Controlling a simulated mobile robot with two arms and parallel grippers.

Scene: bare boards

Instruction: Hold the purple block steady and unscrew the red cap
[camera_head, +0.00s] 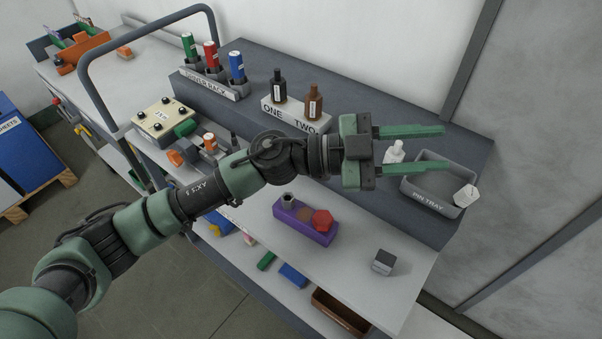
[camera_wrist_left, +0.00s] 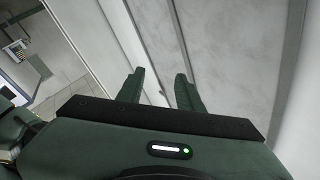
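The purple block (camera_head: 291,227) lies on the lower white worktop in the head view, below my left forearm. The red cap (camera_head: 322,219) sits at the right end of its top. A brown round patch and a dark grey fitting (camera_head: 288,200) are also on the block's top. My left gripper (camera_head: 432,149) is open and empty, above and to the right of the block, over the grey shelf near the pin tray. Its two green fingers also show apart in the left wrist view (camera_wrist_left: 161,90), with nothing between them. My right gripper is not in view.
The pin tray (camera_head: 436,201) and white bottles stand below the left gripper. Two bottles stand in a holder (camera_head: 295,113) behind the forearm. A small grey-and-white cube (camera_head: 383,262) lies right of the block. The worktop between cube and block is clear.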

